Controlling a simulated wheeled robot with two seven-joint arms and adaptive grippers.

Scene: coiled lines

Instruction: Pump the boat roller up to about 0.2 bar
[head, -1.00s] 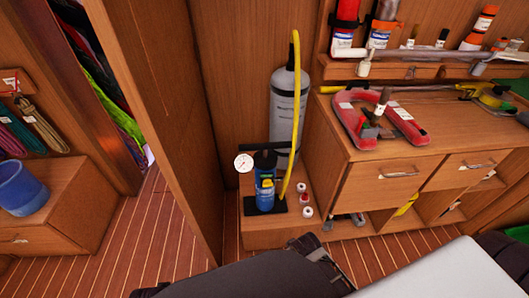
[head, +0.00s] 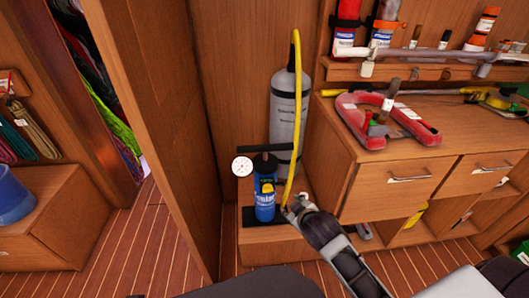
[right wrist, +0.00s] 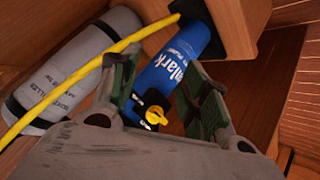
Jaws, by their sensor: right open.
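The blue hand pump (head: 265,204) stands upright on a black foot on the low wooden ledge. Its black T-handle (head: 265,148) is on top and a round white gauge (head: 242,165) is at its left. The grey cylinder behind it, seemingly the boat roller (head: 288,112), stands against the wall. A yellow hose (head: 296,75) runs from its top down towards the pump. My right gripper (head: 292,207) is just right of the pump's lower body. In the right wrist view my right gripper (right wrist: 163,58) is open, its fingers either side of the blue pump body (right wrist: 168,68). The left gripper is out of view.
A drawer cabinet (head: 365,182) stands close on the right, with a red horseshoe-shaped item (head: 360,125) on top. A wooden partition (head: 165,120) rises at the left. A blue bucket (head: 14,195) sits at far left. The striped floor (head: 130,240) in front is clear.

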